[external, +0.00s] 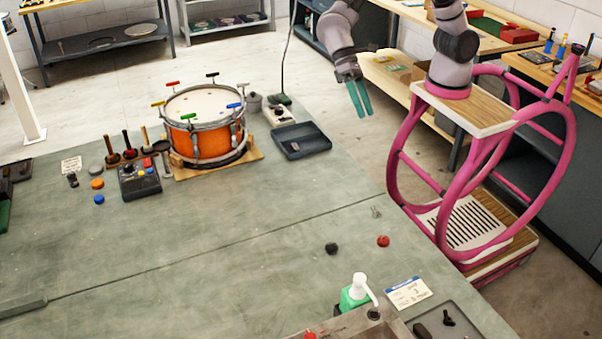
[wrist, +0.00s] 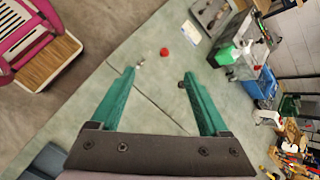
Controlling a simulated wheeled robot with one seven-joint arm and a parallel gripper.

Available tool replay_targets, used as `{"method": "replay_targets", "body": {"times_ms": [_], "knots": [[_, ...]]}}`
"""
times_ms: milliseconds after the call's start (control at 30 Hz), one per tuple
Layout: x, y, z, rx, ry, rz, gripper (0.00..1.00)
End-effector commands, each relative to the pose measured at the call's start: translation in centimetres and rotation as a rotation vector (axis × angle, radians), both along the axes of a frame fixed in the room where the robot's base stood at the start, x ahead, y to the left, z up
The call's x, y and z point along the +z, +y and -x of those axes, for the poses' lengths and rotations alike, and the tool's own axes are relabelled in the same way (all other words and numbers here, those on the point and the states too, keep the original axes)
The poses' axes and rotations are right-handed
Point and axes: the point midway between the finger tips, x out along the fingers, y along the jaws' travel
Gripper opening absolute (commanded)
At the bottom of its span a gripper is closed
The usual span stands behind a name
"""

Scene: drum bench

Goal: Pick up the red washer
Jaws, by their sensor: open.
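The red washer (external: 383,241) is a small round red piece lying on the green-grey bench top, near its right edge. It also shows in the wrist view (wrist: 165,53), beyond the fingertips and between their lines. My gripper (external: 360,114) hangs in the air beyond the bench's right edge, well away from the red washer. In the wrist view my gripper (wrist: 159,74) has its two green fingers wide apart with nothing between them.
A black round piece (external: 331,248) lies left of the red washer, and a small metallic piece (external: 376,211) lies behind it. A green pump bottle (external: 355,296) and a label card (external: 408,292) are nearer. An orange drum (external: 205,140) and a dark tray (external: 301,143) stand farther back.

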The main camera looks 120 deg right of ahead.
Motion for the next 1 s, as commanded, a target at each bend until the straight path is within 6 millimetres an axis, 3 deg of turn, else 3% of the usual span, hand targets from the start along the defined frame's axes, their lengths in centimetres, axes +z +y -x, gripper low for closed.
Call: {"method": "replay_targets", "body": {"times_ms": [33, 200, 500, 667, 867, 1000], "knots": [[-2.4, 0.9, -1.0, -0.017, 0.056, -0.031, 0.79], [-9.2, 4.0, -3.7, -0.086, 0.224, -0.14, 0.79], [-20.9, 8.3, -5.7, -0.221, 0.493, -0.309, 0.79], [-24.0, 9.2, -5.9, -0.262, 0.561, -0.352, 0.79], [-25.1, 10.4, -5.6, -0.27, 0.579, -0.364, 0.79], [-25.8, 12.3, -5.1, -0.269, 0.578, -0.362, 0.79]]}}
